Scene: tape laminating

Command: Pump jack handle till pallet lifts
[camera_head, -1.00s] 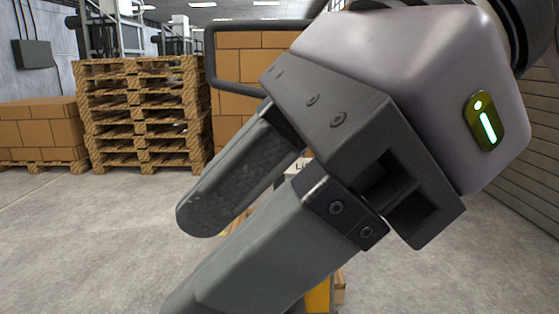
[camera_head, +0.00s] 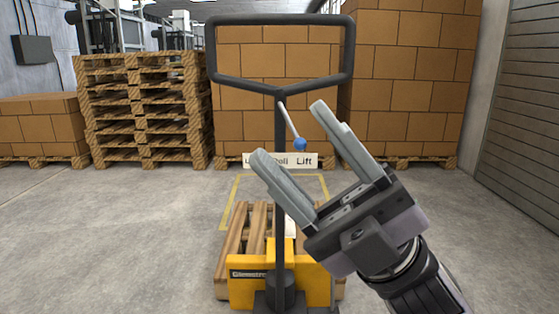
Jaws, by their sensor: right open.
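The black jack handle (camera_head: 280,91) stands upright in front of me, with a wide loop at its top. A lever with a blue knob (camera_head: 300,144) sits on its shaft, above a white label plate that reads "Lift" at its right end. The yellow pallet jack (camera_head: 308,284) is at the bottom centre. A wooden pallet (camera_head: 236,238) lies low behind its yellow body, partly hidden. My right gripper (camera_head: 290,132) is open and empty, its fingers pointing up and left near the shaft and the blue knob. I cannot tell whether it touches them. My left gripper is not in view.
Stacked empty pallets (camera_head: 140,112) stand at the back left beside boxes (camera_head: 42,121). Tall carton stacks (camera_head: 412,82) stand behind the handle. A yellow floor outline (camera_head: 228,205) surrounds the pallet area. Bare floor lies at left.

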